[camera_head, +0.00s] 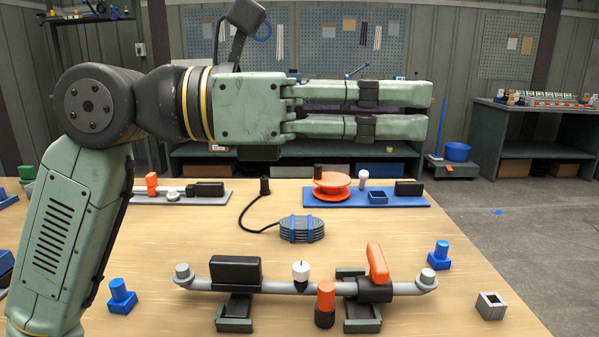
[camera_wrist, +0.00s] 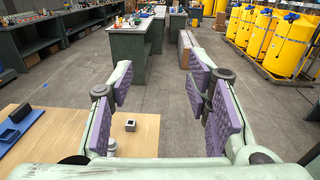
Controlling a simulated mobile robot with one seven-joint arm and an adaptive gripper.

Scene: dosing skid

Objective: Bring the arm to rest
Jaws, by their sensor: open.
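My gripper (camera_head: 424,110) is held level above the workbench (camera_head: 470,290) in the head view, its two fingers pointing right. In the wrist view the purple finger pads of my gripper (camera_wrist: 160,90) stand wide apart with nothing between them. The gripper is open and empty. My forearm crosses the upper left of the head view. A grey pipe assembly (camera_head: 330,288) with a black block and an orange lever (camera_head: 377,262) lies on the bench well below the gripper.
A coiled grey cable (camera_head: 301,229), a blue plate with orange discs (camera_head: 332,187), a grey plate (camera_head: 205,199) and small blue fittings (camera_head: 121,296) are on the bench. A square grey piece (camera_head: 491,305) is at the right. Yellow tanks (camera_wrist: 262,35) stand beyond open floor.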

